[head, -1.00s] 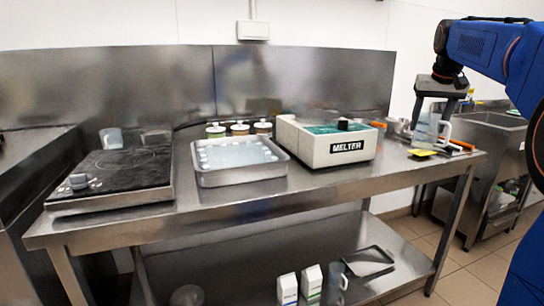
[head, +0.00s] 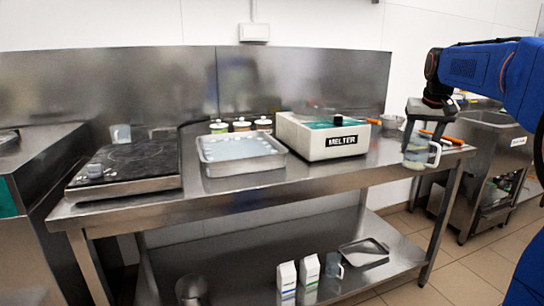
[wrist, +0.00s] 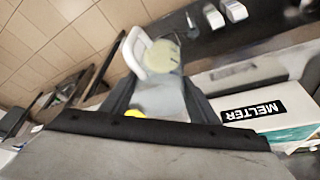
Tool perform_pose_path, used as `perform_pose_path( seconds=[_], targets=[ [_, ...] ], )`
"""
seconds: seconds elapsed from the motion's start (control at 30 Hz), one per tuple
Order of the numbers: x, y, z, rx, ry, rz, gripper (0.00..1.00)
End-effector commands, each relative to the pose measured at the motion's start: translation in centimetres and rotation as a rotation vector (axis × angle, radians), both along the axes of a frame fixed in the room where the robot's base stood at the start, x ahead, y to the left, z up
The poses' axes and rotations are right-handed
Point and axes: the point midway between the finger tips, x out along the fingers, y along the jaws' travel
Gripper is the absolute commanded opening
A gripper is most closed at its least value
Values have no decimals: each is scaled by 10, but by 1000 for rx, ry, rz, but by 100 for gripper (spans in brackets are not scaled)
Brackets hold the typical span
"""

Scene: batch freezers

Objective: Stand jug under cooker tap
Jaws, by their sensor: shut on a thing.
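The jug (head: 418,157) is clear, with a white handle on its right and something pale yellow low inside. My gripper (head: 420,138) is shut on it and holds it upright at the right end of the steel table, overlapping its front edge in the head view. In the wrist view, the jug (wrist: 160,88) shows between the two grey fingers of my gripper (wrist: 157,100), with its handle toward the upper left. I cannot make out a cooker tap in either view.
The melter (head: 322,137), a steel tray (head: 245,168) and a black hob (head: 125,165) stand on the table (head: 330,176). A steel unit (head: 490,165) stands at right; floor shows between.

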Motion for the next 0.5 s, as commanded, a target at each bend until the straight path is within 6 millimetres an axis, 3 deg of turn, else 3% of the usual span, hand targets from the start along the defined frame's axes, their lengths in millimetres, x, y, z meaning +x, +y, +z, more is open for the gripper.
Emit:
perform_pose_path(
  seconds=[0.17,0.5],
  targets=[
    [0,13,-51,1,6,18,32],
    [2,51,-206,1,9,78,32]
  ],
)
